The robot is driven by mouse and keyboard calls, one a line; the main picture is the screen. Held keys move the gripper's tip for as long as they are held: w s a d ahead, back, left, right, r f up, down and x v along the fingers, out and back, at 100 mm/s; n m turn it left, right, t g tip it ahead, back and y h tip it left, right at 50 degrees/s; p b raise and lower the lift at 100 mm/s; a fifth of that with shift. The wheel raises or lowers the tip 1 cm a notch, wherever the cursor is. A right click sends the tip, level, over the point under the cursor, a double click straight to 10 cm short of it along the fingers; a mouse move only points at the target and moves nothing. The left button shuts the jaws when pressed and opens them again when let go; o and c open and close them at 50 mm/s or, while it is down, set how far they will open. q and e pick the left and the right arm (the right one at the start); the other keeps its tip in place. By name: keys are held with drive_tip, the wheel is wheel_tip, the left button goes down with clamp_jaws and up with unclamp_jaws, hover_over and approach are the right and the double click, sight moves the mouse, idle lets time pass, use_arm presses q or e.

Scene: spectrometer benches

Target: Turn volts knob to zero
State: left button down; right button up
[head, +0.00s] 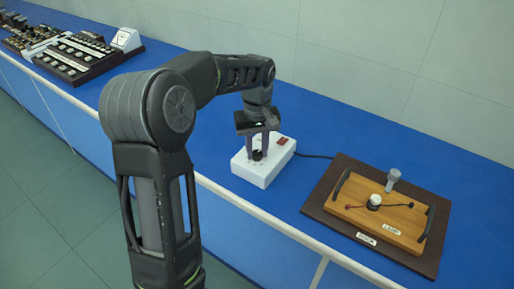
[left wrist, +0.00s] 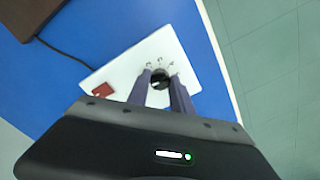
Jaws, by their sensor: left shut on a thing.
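A white power supply box (head: 262,174) stands on the blue bench near its front edge. Its black round knob (head: 257,155) is on the top face; it also shows in the left wrist view (left wrist: 160,82). My left gripper (head: 259,152) points down over the box and is shut on the knob, one purple finger on each side. In the left wrist view the gripper (left wrist: 160,86) has its fingers on both sides of the knob. Small marks ring the knob, too small to read. A red switch (head: 282,141) is on the same top face. My right gripper is not in view.
A wooden lamp board (head: 345,205) with two black handles sits on a dark brown mat (head: 314,199) to the right. A black cable (head: 314,156) runs from the box toward the mat. Dark trays of parts (head: 80,57) stand far left. The bench behind the box is clear.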

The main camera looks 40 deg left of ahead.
sight(257, 153)
use_arm(q)
drive_tip(key=shift+n, duration=1)
drive_tip(key=c, duration=1.1)
unclamp_jaws()
drive_tip(key=shift+r, duration=0.1)
wheel_tip(257, 153, up, 8)
drive_tip(key=shift+f, duration=0.15)
